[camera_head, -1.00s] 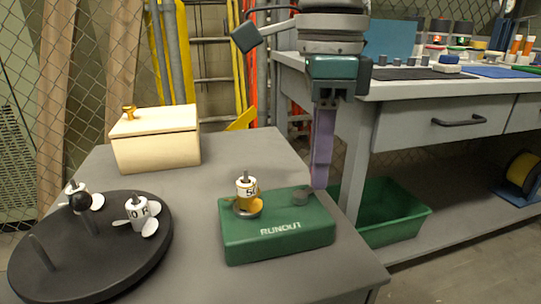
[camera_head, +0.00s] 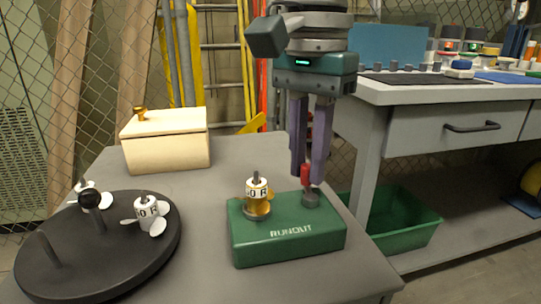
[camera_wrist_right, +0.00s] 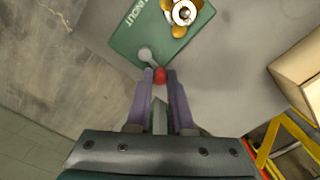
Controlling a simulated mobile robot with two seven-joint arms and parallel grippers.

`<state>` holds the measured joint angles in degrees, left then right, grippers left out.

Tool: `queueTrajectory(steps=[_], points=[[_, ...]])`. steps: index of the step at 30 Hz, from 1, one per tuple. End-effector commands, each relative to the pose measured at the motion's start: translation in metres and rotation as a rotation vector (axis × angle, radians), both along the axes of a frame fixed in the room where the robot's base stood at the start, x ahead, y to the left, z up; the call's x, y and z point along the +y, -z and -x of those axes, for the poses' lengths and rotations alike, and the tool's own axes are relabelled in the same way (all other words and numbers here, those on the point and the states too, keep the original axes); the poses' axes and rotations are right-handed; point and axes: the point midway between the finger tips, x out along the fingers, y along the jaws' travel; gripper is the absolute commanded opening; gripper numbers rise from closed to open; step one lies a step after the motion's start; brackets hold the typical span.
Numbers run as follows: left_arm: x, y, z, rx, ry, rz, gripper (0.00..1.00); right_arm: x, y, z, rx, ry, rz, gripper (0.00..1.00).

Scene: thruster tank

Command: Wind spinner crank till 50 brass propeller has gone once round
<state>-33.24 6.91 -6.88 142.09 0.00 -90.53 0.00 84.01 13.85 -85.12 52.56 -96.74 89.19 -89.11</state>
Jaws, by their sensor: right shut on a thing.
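The green RUNOUT spinner box (camera_head: 290,246) sits on the grey table and carries the brass propeller (camera_head: 257,208) upright on a spindle, with a white band whose lettering is partly visible. The propeller also shows in the right wrist view (camera_wrist_right: 183,14). A grey crank (camera_head: 311,199) with a red knob (camera_head: 305,172) is on the box's right side. My right gripper (camera_head: 309,180) points down there, its purple fingers shut on the knob; the knob shows between the fingertips in the right wrist view (camera_wrist_right: 160,76). My left gripper is not in view.
A round black stand (camera_head: 75,282) with bare pegs and white-hubbed propellers is at the left. A cream lidded box (camera_head: 165,152) with a brass knob stands behind. A green bin (camera_head: 405,235) is below the workbench (camera_head: 420,95) at right. Table between is clear.

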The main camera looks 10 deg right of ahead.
Motion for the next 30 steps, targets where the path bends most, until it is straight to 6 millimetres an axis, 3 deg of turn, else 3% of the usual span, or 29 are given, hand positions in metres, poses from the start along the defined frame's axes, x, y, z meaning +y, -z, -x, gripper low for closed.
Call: queueTrajectory(steps=[12,30], points=[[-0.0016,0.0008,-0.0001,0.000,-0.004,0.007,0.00,0.0077,-0.0011,0.0000,-0.001,-0.226,-0.002,0.00],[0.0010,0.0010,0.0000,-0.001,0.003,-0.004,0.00,0.0092,-0.0014,0.0002,0.000,-0.270,-0.003,0.00]])
